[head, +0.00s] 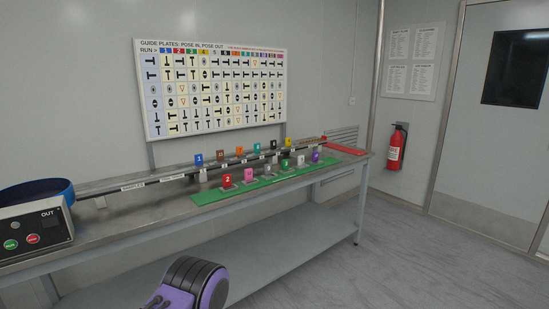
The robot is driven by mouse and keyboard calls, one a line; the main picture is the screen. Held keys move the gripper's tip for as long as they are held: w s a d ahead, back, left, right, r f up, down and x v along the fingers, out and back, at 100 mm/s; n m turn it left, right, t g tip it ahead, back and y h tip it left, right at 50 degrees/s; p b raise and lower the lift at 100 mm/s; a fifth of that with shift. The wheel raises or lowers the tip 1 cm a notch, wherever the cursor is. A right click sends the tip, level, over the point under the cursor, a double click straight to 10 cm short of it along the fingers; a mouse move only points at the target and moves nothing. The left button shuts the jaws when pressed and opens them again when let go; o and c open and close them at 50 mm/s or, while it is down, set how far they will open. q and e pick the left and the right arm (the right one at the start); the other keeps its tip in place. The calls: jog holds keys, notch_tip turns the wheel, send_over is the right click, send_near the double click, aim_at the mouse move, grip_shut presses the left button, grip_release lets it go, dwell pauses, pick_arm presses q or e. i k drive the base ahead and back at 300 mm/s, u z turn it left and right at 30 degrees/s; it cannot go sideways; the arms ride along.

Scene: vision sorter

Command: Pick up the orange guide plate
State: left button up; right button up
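The orange guide plate (239,151) stands upright on the rail at the back of the bench, between a brown plate (220,156) and a teal plate (257,148). It is small in the head view and its number is too small to read. Neither of my grippers shows in the head view. Only a purple and black part of my own arm shows at the bottom, in front of the bench and well away from the plate.
A green mat (210,198) on the bench holds several coloured plates, including a red one (227,181), in front of the rail. A blue bowl (35,192) and control box (35,232) stand at the left. A red tray (346,150) lies at the right end.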

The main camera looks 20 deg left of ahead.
aim_at(240, 156)
jog(key=z, duration=0.15)
jog(key=i, duration=1.85)
jog(key=u, duration=0.65)
